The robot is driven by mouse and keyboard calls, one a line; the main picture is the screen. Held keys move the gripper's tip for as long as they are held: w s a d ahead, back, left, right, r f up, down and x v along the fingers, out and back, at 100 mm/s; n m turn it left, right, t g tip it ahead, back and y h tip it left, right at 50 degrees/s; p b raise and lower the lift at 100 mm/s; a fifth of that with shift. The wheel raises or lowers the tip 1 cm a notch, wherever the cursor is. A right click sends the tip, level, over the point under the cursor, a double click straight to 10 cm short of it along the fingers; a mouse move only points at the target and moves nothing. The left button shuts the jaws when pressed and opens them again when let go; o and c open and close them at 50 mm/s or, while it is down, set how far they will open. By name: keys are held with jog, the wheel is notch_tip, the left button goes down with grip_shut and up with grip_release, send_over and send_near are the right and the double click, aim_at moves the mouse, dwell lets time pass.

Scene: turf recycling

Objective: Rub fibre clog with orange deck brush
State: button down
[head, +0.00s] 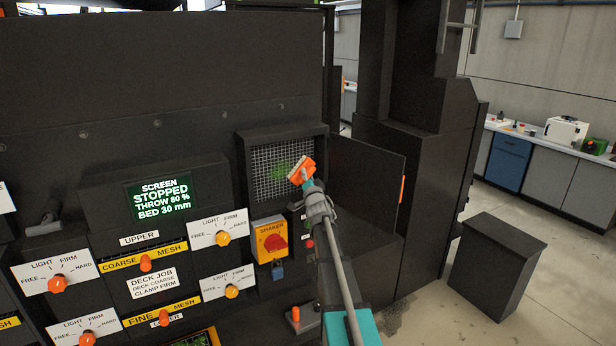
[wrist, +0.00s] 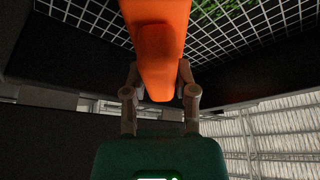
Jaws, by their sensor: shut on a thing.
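The orange deck brush (head: 301,170) is held at the end of my arm, in front of the mesh screen (head: 276,157) in the head view. My gripper (head: 307,186) is shut on it. In the wrist view the orange handle (wrist: 158,50) sits between both fingers of my gripper (wrist: 160,88). The fibre clog (head: 282,169) is a green patch on the mesh, just left of the brush head. Green also shows behind the mesh at the top right of the wrist view (wrist: 222,8). I cannot tell whether the bristles touch the mesh.
A black frame surrounds the mesh, and an open door panel (head: 368,180) with an orange handle stands to its right. A yellow shaker switch box (head: 270,241) is below it. The screen display (head: 160,197) reads stopped. A dark bin-like box (head: 497,265) stands on the floor at right.

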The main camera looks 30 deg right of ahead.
aim_at(298, 177)
jog(key=shift+a, duration=0.1)
jog(key=shift+w+a, duration=0.1)
jog(key=shift+a, duration=1.5)
jog(key=shift+a, duration=0.1)
jog(key=shift+a, duration=1.5)
jog(key=shift+a, duration=0.2)
jog(key=shift+a, duration=1.45)
jog(key=shift+a, duration=0.1)
jog(key=shift+a, duration=1.55)
